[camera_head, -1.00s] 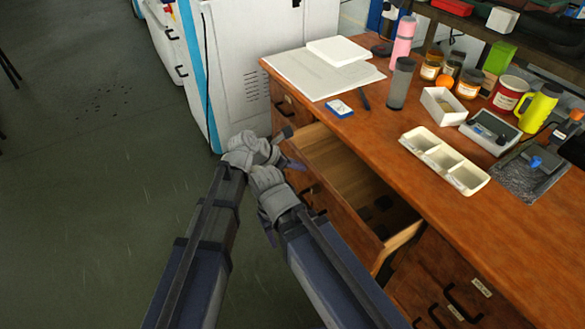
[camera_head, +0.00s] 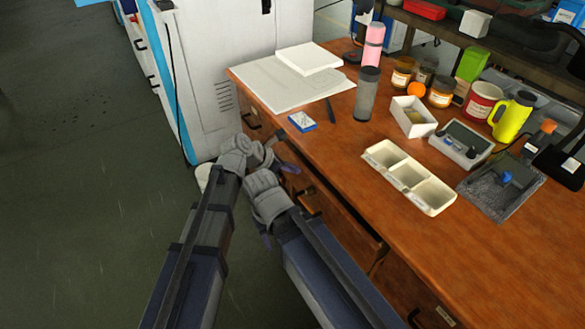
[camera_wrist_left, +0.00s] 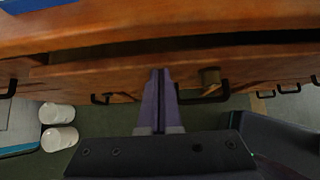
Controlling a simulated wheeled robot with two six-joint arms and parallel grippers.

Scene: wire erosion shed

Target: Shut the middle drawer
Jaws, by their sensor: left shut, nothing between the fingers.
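The middle drawer (camera_head: 335,213) is in the wooden bench's front and stands slightly out, with a narrow dark gap along its top. In the left wrist view its front (camera_wrist_left: 100,77) runs across the picture, with a dark handle (camera_wrist_left: 205,97) right of the fingers. My left gripper (camera_head: 291,168) is shut and empty, its fingers at the drawer front left of the handle. The purple fingers show closed together in the wrist view (camera_wrist_left: 158,78); whether they touch the wood I cannot tell. My right arm crosses in front of the drawer; its fingers are mostly hidden.
A white cabinet (camera_head: 220,60) stands beyond the bench's left end. The floor at left is clear.

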